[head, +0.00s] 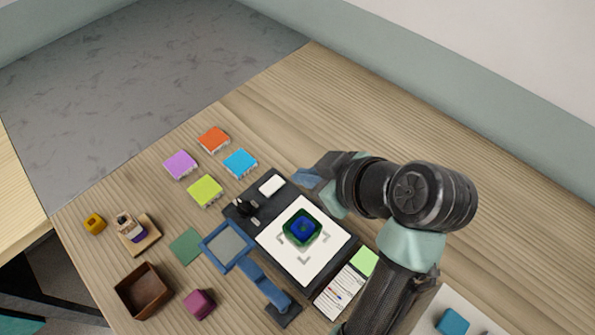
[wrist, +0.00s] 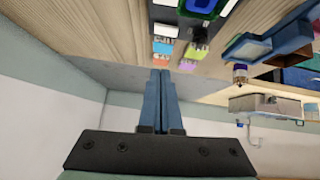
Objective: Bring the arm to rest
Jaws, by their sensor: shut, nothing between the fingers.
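My arm rises from the bottom right of the head view and bends to the left at a dark joint. My gripper (head: 303,178) is above the wooden table, near the dark board's upper right edge; its blue fingertips show in part. In the wrist view my gripper (wrist: 160,74) shows two blue fingers pressed together with nothing between them.
A dark board (head: 338,232) bears a white sheet with a green and blue dish (head: 302,228). A blue-framed stand (head: 228,246) is beside it. Several coloured blocks (head: 213,139) lie at upper left. A brown box (head: 143,290) stands lower left. Bare table lies at upper right.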

